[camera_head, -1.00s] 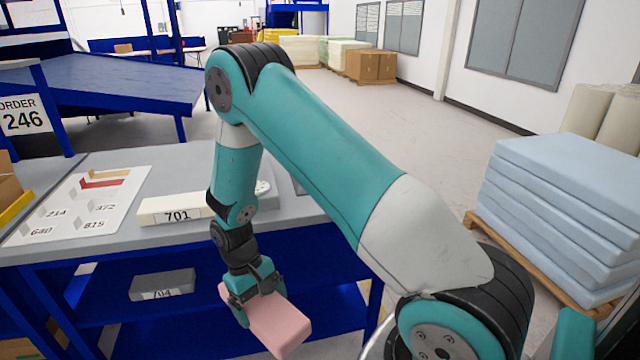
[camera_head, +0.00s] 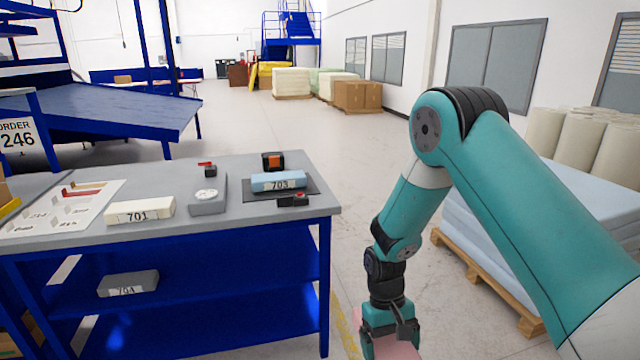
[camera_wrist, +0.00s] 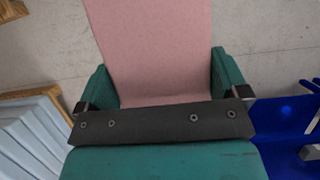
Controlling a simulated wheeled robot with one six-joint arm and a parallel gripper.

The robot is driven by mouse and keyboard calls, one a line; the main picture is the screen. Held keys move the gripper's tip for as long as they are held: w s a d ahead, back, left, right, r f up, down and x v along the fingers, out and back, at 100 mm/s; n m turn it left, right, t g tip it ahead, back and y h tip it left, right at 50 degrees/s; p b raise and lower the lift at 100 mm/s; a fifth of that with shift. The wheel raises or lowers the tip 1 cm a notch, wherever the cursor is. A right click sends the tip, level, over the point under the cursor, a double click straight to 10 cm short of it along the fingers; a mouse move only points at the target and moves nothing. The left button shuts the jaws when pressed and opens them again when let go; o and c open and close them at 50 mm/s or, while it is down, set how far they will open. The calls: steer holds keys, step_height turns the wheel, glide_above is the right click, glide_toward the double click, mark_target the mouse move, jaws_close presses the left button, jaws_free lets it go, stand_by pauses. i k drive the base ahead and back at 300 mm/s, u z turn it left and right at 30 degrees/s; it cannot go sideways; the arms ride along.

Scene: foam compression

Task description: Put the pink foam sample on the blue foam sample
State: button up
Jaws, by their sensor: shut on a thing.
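My gripper (camera_head: 388,333) is shut on the pink foam sample (camera_head: 398,350) at the bottom of the head view, right of the table and over the floor. The head view's lower edge cuts the pink sample off. In the wrist view the pink sample (camera_wrist: 152,50) fills the space between the two green fingers. The blue foam sample (camera_head: 279,181), labelled 703, lies on a dark mat (camera_head: 306,189) at the right end of the table top. My gripper is apart from it, lower in the picture and to the right.
The table (camera_head: 240,225) also bears a white sample 701 (camera_head: 139,212), a grey scale-like device (camera_head: 208,198), an orange-black item (camera_head: 272,161) and a small black-red item (camera_head: 293,200). Grey sample 704 (camera_head: 128,284) lies on the shelf. A pallet (camera_head: 490,275) with blue foam stands right.

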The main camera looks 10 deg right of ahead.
mark_target(279, 175)
steer(key=z, duration=0.2)
steer(key=i, duration=1.2)
steer(key=u, duration=0.5)
